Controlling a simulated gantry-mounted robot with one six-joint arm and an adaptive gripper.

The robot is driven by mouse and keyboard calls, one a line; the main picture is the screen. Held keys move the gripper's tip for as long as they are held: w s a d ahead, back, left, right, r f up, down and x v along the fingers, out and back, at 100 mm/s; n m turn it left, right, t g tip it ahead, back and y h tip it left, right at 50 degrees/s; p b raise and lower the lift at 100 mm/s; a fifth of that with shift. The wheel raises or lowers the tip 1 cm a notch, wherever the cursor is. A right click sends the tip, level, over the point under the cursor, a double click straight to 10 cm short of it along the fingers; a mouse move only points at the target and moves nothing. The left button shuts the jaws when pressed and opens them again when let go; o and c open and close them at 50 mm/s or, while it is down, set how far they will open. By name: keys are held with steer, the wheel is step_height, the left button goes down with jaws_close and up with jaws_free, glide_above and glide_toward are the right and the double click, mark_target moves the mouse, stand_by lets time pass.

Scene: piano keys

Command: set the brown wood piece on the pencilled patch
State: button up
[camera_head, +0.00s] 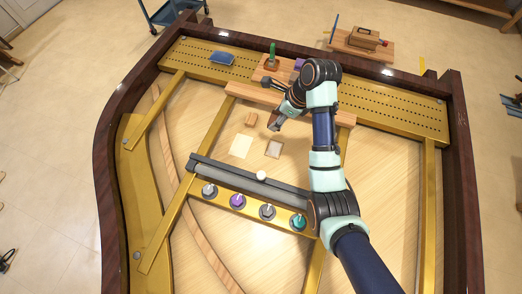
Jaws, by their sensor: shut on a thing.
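My gripper (273,126) is low over the soundboard, pointing down and left. It is shut on a small brownish piece that looks like the brown wood piece (271,127); the fingers hide most of it. A grey-outlined rectangular patch (273,149), which looks like the pencilled patch, lies just below the gripper in the picture. A pale cream sheet or patch (241,147) lies left of it. An orange-brown block (250,119) lies on the soundboard left of the gripper, apart from it. The height of the held piece is hard to tell.
A dark bar (235,172) with a white ball (261,176) crosses below the patches, beside several coloured knobs (237,201). A wooden board with a green-handled tool (272,55) lies behind. Gold frame ribs (205,150) border the bay. A blue object (222,58) sits at upper left.

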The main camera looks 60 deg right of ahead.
steer(key=b, duration=0.3)
glide_above(272, 148)
steer(key=s, duration=0.2)
steer(key=f, duration=1.5)
steer(key=shift+w+d+f, duration=0.1)
steer(key=shift+w+f, duration=0.15)
steer(key=shift+f, duration=0.1)
steer(key=shift+f+b, duration=0.55)
steer(key=shift+f, duration=1.55)
steer(key=shift+f, duration=0.2)
steer(key=o, duration=1)
steer(key=p+v, duration=0.3)
steer(key=v, duration=0.9)
steer(key=shift+r, duration=0.3)
